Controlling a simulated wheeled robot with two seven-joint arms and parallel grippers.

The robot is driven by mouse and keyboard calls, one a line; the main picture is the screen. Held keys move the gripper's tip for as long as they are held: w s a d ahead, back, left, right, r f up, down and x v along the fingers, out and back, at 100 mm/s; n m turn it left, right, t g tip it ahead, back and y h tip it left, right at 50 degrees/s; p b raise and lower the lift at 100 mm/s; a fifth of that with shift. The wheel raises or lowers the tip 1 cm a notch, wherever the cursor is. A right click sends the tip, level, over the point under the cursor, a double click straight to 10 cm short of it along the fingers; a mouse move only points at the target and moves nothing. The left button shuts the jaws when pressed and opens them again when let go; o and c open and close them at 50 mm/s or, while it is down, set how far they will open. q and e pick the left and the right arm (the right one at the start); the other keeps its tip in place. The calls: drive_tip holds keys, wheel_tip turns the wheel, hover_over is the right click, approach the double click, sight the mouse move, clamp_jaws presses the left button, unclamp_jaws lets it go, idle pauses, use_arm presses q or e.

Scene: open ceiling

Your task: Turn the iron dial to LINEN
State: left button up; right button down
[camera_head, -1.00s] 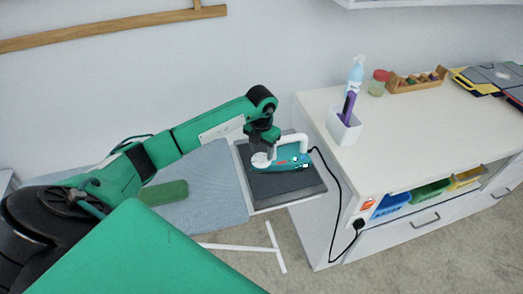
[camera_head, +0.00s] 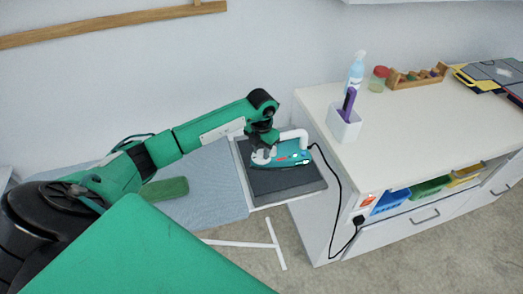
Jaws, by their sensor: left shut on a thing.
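The teal iron (camera_head: 292,159) with a white handle (camera_head: 297,135) lies on a dark rest pad (camera_head: 284,183) at the end of the ironing board. My left gripper (camera_head: 263,152) points down onto the left part of the iron. It is shut on a white round part there, which appears to be the iron dial (camera_head: 260,158). The fingers cover most of the dial, and its marks, including LINEN, are too small to read. Small red and white marks show on the iron's upper side. My right gripper is not in view.
The ironing board (camera_head: 220,180) carries a green rolled cloth (camera_head: 172,189). A black cord (camera_head: 340,185) runs from the iron to a socket on the white cabinet (camera_head: 325,220). The wall is close behind.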

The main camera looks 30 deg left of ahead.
use_arm(q)
drive_tip(key=m+b, duration=0.2)
drive_tip(key=shift+w+a+f+m+b, duration=0.1)
drive_tip(key=shift+f+m+b, duration=0.1)
drive_tip(key=shift+m+b, duration=0.2)
drive_tip(key=shift+r+m+b, duration=0.2)
drive_tip(key=shift+m+b, duration=0.1)
drive_tip(key=shift+m, duration=0.3)
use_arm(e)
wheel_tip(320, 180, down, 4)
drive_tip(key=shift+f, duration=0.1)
use_arm(q)
drive_tip(key=o, duration=1)
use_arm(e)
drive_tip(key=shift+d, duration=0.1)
use_arm(q)
wheel_tip(320, 180, up, 9)
drive_tip(key=b, duration=0.2)
wheel_tip(320, 180, up, 5)
hover_over(262, 152)
drive_tip(key=shift+f+b, duration=0.1)
drive_tip(key=shift+b, duration=0.2)
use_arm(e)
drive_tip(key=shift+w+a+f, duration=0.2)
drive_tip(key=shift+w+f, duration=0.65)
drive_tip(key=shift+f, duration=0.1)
